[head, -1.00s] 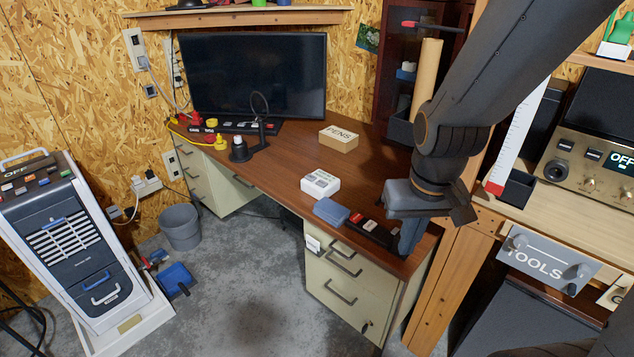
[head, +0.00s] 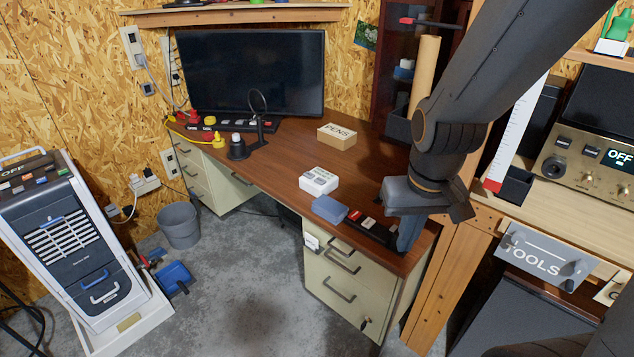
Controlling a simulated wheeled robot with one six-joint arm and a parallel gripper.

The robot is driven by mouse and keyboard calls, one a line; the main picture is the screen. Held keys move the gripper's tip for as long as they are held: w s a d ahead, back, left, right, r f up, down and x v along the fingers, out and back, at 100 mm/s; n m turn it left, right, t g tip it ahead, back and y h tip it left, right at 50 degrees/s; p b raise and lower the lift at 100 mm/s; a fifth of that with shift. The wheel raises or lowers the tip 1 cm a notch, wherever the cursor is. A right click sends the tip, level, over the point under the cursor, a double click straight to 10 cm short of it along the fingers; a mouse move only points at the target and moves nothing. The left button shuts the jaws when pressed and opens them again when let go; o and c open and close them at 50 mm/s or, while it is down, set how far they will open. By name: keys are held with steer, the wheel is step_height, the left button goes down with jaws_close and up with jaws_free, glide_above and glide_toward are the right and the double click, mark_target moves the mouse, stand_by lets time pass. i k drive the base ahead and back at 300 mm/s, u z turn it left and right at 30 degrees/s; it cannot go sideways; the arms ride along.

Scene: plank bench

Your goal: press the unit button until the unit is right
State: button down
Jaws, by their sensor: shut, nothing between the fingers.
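My gripper (head: 407,238) points down at the right front of the brown desk (head: 285,165). Its fingers are shut and empty, by the right end of a dark strip (head: 381,232) with red and pale switches. I cannot tell whether they touch the strip. No button can be read as a unit button from here. A white box with grey keys (head: 319,180) lies left of the gripper on the desk, its markings too small to read.
A blue-grey block (head: 329,209) lies between the white box and the strip. A PENS box (head: 337,137), a black monitor (head: 250,72) and a dark stand (head: 238,148) are farther back. A bench instrument (head: 592,165) at right shows OFF. The desk's middle is clear.

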mark_target(309, 176)
steer(key=u, duration=0.05)
steer(key=k, duration=0.65)
steer(key=u, duration=0.45)
steer(key=i, duration=0.55)
steer(key=u, duration=0.6)
steer(key=i, duration=0.85)
steer(key=z, duration=0.25)
